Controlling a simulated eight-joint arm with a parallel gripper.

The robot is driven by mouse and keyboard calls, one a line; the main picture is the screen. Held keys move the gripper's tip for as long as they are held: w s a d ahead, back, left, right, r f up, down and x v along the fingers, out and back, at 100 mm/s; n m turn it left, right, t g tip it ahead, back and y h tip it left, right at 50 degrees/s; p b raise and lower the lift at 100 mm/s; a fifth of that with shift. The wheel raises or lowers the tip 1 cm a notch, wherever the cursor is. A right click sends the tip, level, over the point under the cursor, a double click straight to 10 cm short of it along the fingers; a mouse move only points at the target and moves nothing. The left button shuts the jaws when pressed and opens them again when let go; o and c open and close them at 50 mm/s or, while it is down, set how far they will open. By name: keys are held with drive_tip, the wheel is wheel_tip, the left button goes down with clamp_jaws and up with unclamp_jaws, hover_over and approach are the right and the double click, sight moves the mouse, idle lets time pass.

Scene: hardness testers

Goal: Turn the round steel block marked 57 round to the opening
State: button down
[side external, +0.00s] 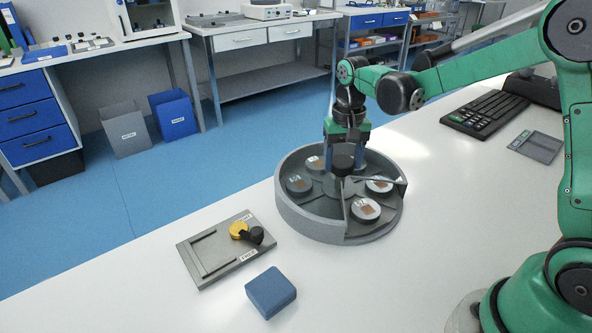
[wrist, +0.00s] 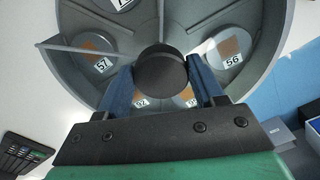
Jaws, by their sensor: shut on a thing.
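The round steel block marked 57 (wrist: 90,44) lies in the round grey turntable tray (wrist: 270,62), left of the hub in the wrist view. A thin divider edge crosses over it there. In the side view it seems to be the block at the right (side external: 380,186). The tray's opening (side external: 372,232) seems to be the low front-right part of its wall, where another block (side external: 366,210) lies. My gripper (wrist: 165,90) is shut on the black central knob (wrist: 160,72), pointing down; the knob also shows in the side view (side external: 343,163).
A block marked 56 (wrist: 229,46) lies right of the knob. Other blocks are partly hidden by my fingers. A grey plate with a yellow disc and black lever (side external: 220,248) and a blue box (side external: 271,292) stand front left. A keyboard (side external: 485,113) lies back right.

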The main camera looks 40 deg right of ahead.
sight(341, 162)
drive_tip(key=shift+a+m, duration=0.1)
drive_tip(key=shift+m, duration=2.5)
drive_tip(key=shift+w+m, duration=0.15)
drive_tip(key=shift+m, duration=2.45)
drive_tip(key=shift+c, duration=0.5)
unclamp_jaws()
drive_tip(key=shift+r, duration=2.85)
